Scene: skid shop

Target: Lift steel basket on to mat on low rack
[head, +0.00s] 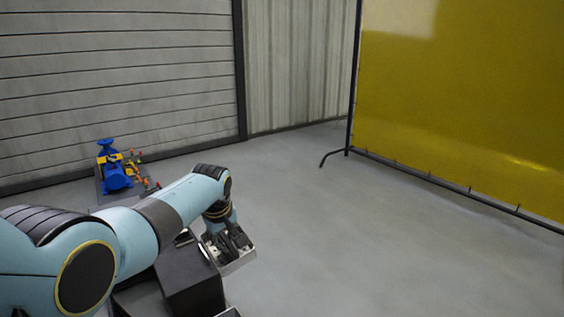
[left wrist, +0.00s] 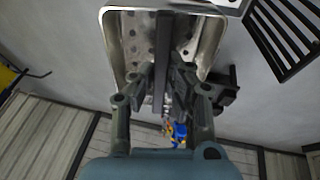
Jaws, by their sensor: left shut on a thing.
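The steel basket (head: 238,265) is a shiny open tray, seen in the head view just below my left gripper (head: 233,244), right of my dark base. In the left wrist view the basket (left wrist: 115,45) shows its perforated floor and a dark bar running along its middle. My left gripper (left wrist: 163,83) has its fingers on both sides of this bar and is shut on it. The basket appears held above the floor; its exact height is unclear. I cannot make out the mat or surely identify the low rack. My right gripper is not in view.
A blue machine (head: 115,176) stands on a grey skid at the left. A yellow screen (head: 460,90) on dark posts, with a foot (head: 333,157), stands at the right. A black slatted thing (left wrist: 283,38) shows in the left wrist view. The middle floor (head: 340,230) is clear.

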